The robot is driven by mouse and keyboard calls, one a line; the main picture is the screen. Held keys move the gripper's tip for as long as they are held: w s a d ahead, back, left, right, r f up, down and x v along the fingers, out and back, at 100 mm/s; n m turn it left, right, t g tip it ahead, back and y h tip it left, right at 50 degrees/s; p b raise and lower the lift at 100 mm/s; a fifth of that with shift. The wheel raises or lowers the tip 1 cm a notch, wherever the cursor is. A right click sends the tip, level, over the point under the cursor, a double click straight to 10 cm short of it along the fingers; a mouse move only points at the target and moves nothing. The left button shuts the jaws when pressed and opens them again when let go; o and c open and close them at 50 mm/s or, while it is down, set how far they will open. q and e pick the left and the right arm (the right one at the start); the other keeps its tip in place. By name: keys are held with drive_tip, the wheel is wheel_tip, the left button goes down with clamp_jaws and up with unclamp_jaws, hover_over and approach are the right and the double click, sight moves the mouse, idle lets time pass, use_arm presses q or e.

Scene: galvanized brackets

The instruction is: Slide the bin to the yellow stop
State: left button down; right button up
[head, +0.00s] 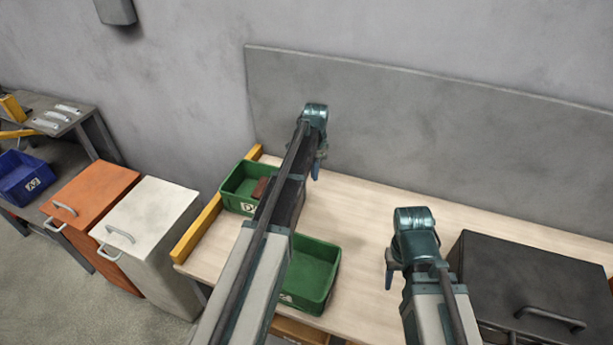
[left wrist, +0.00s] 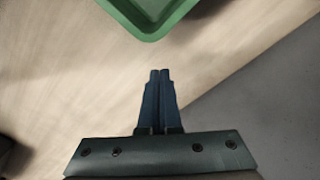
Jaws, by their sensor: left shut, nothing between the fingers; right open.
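A yellow stop (head: 196,232) runs as a bar along the left edge of the pale wooden table. One green bin (head: 236,204) with a white label sits right beside the stop, partly hidden by my left arm; I cannot tell whether they touch. It holds a reddish-brown piece. A second green bin (head: 318,262) looks empty and stands nearer, right of my left arm, apart from the stop. My left gripper (head: 316,172) is shut and empty, right of the far bin. The left wrist view shows its closed fingers (left wrist: 160,74) just short of a green bin corner (left wrist: 150,36). My right gripper (head: 389,281) is open over the table.
A dark box with a handle (head: 530,290) stands on the table at right. A grey panel (head: 420,130) rises behind the table. Orange (head: 95,200) and white (head: 150,225) cabinets stand left of it. A blue bin (head: 28,178) is at far left. The table's middle is clear.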

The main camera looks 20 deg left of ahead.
use_arm(q)
wheel_tip(320, 180, up, 10)
drive_tip(key=p, duration=0.9)
drive_tip(key=s+d+r+n+p, duration=0.1)
drive_tip(key=s+n, duration=0.7)
drive_tip(key=s, duration=0.3)
drive_tip(key=s+d+r+n+p, duration=0.1)
drive_tip(key=s+n+p, duration=0.1)
drive_tip(key=s+n, duration=0.7)
drive_tip(key=shift+s+r, duration=0.4)
drive_tip(key=shift+s, duration=0.8)
drive_tip(key=shift+d+f, duration=0.1)
drive_tip(key=w+a+f+b, duration=0.2)
drive_tip(key=a+f+b, duration=0.1)
drive_tip(key=f+b, duration=0.6)
drive_tip(key=shift+w+f+b, duration=0.35)
drive_tip(key=shift+b, duration=0.15)
